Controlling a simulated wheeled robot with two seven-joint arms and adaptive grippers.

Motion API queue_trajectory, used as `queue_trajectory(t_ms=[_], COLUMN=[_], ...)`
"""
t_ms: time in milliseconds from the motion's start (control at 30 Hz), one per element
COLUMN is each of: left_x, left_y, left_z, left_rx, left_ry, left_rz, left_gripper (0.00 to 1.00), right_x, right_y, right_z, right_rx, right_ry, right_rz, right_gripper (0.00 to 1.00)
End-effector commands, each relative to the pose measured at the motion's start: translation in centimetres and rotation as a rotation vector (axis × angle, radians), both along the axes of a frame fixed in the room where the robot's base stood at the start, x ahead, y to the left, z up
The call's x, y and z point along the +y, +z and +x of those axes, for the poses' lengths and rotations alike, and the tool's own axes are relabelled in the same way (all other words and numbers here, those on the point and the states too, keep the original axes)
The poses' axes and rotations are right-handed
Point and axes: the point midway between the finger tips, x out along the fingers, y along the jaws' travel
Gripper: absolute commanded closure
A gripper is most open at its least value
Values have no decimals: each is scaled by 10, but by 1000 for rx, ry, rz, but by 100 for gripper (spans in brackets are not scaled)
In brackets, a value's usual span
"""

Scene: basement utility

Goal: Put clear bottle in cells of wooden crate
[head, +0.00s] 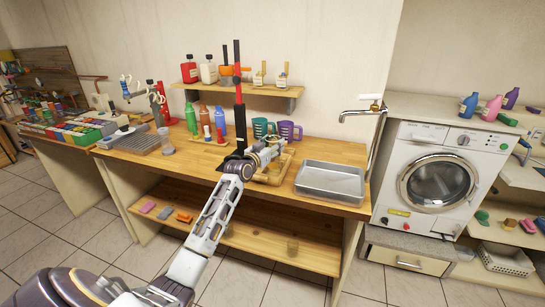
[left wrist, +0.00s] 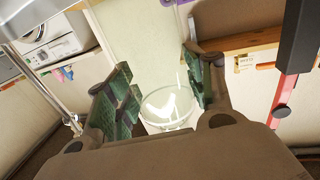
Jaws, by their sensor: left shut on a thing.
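My left gripper (head: 268,152) is over the middle of the wooden workbench, near its back. In the left wrist view its green-padded fingers (left wrist: 165,100) are closed around a clear, round, see-through thing, which looks like the clear bottle (left wrist: 168,108). In the head view I cannot make the bottle out at the gripper. A tan wooden frame (head: 271,177), which looks like the wooden crate, sits just below and beside the gripper. My arm and gripper hide much of it, and its cells cannot be told. My right gripper is not in view.
A metal tray (head: 331,181) lies right of the crate. Teal (head: 262,127) and purple (head: 289,131) mugs stand behind. A tall black-and-red tool (head: 238,90) rises beside my gripper. A clear cup (head: 167,141) stands at the left, and a wall shelf (head: 262,89) hangs above.

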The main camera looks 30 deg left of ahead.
Motion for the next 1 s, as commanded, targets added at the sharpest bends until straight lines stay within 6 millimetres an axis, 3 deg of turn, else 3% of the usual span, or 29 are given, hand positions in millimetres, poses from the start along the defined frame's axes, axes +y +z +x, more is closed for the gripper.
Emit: queue_trajectory(t_ms=[167,500,1000], left_x=[0,0,0], left_y=[-7,-44,-51], left_z=[0,0,0], left_rx=[1,-1,-1], left_ry=[0,0,0], left_rz=[-1,0,0], left_gripper=[80,80,80], right_x=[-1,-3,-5], right_y=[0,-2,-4], right_z=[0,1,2], right_rx=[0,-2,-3], right_ry=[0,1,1], right_rz=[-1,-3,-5], right_gripper=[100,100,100])
